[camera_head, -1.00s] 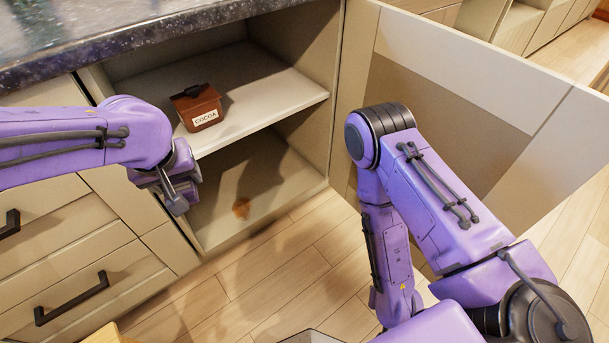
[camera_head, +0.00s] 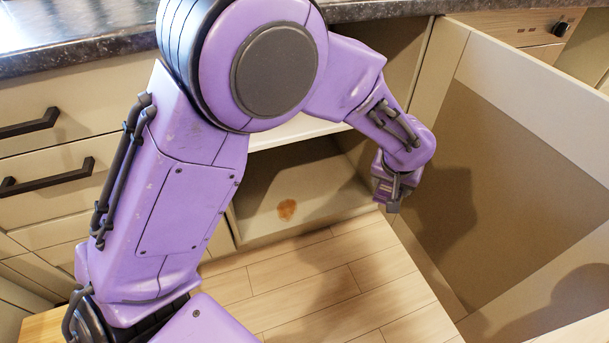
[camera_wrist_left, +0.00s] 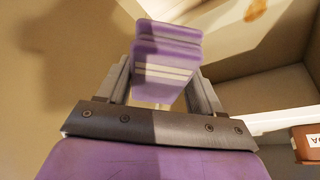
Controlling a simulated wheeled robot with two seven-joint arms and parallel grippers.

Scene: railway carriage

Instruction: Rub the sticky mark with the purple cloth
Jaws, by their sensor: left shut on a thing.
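The sticky mark (camera_head: 287,210) is an orange-brown blotch on the floor of the open cabinet (camera_head: 262,232). It also shows at the top right of the left wrist view (camera_wrist_left: 256,8). My left arm reaches in from the left across the head view. Its gripper (camera_head: 391,191) is at the cabinet's right side, by the open door, to the right of the mark and apart from it. In the left wrist view it is shut on the folded purple cloth (camera_wrist_left: 165,50), which has pale stripes. My right gripper is out of view.
The open cabinet door (camera_head: 500,170) stands on the right, near my left gripper. A shelf (camera_head: 290,131) spans the cabinet above the mark. A brown cocoa box (camera_wrist_left: 307,145) shows at the right of the wrist view. The floor in front is clear.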

